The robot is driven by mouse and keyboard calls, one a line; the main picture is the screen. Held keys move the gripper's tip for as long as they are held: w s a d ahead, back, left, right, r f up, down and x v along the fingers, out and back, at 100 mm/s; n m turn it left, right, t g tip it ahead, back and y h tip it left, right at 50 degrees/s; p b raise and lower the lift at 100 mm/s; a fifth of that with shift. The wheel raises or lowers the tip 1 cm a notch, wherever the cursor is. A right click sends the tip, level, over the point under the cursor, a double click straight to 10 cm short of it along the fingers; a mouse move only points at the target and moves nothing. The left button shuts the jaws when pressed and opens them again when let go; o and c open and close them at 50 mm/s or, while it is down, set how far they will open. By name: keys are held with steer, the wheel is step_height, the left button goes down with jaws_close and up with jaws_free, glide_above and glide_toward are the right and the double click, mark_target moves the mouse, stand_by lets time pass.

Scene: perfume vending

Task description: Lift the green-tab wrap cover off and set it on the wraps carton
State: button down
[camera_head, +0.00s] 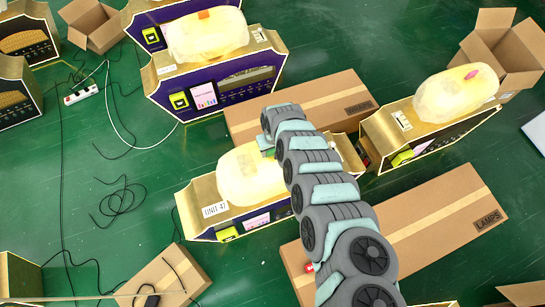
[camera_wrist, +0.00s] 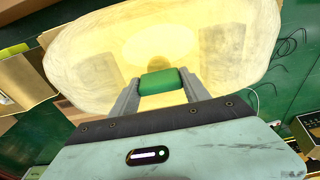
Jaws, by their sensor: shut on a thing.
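The green-tab wrap cover is a pale yellow, translucent, rounded shell (camera_head: 243,180) over the top of the gold and purple machine marked UNIT 47 (camera_head: 215,210). In the wrist view the cover (camera_wrist: 205,45) fills the upper middle. Its green tab (camera_wrist: 170,83) sits between the two grey fingers of my gripper (camera_wrist: 160,90), which is shut on it. In the head view the arm hides part of the cover's right side. I cannot tell whether the cover touches the machine.
A carton labelled LAMPS (camera_head: 450,215) lies at the front right. Wrapped machines stand behind, with an orange-tab cover (camera_head: 207,38), and to the right, with a pink-tab cover (camera_head: 455,95). An open box (camera_head: 505,50) is at far right. Cables (camera_head: 120,200) cross the green floor at left.

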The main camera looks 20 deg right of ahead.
step_height(320, 180, up, 20)
steer(key=p, duration=0.4)
steer(key=shift+r+p, duration=0.15)
steer(key=shift+p, duration=0.15)
steer(key=shift+r+p, duration=0.6)
steer(key=shift+p, duration=0.3)
